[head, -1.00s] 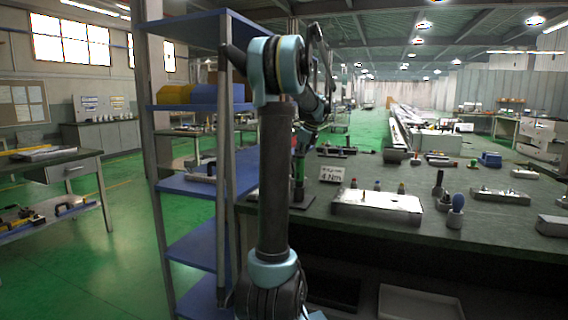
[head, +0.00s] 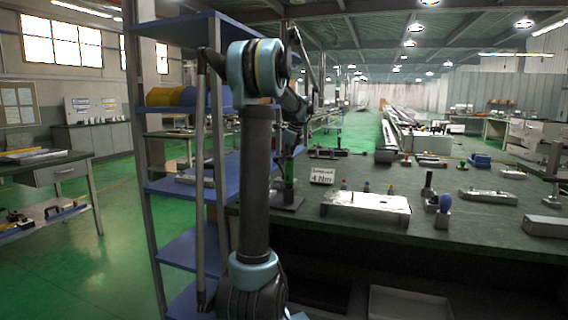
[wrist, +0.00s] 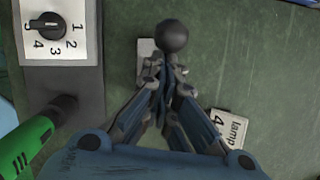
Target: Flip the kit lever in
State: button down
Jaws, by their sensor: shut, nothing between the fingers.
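In the wrist view, a lever with a black ball knob (wrist: 173,37) stands over a small pale metal plate (wrist: 147,62) on the dark green bench top. My gripper (wrist: 165,75) is shut and empty. In the picture its fingertips lie just below the ball and overlap the plate. Whether they touch the lever, and which way it leans, I cannot tell. In the head view the lever cannot be made out, and the gripper is too small and dark to distinguish behind my arm.
A numbered dial box (wrist: 80,48) and a green-handled tool (wrist: 35,140) lie left of my gripper. In the head view, a metal block (head: 366,207) sits on the bench, and a blue shelf rack (head: 180,185) stands left of my arm.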

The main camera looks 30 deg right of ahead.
jog(key=shift+s, duration=0.1)
jog(key=shift+s+d+r, duration=0.15)
jog(key=shift+s+r, duration=0.1)
jog(key=s+v, duration=0.1)
jog(key=v, duration=1.1)
jog(key=shift+d, duration=0.3)
jog(key=shift+f, duration=0.15)
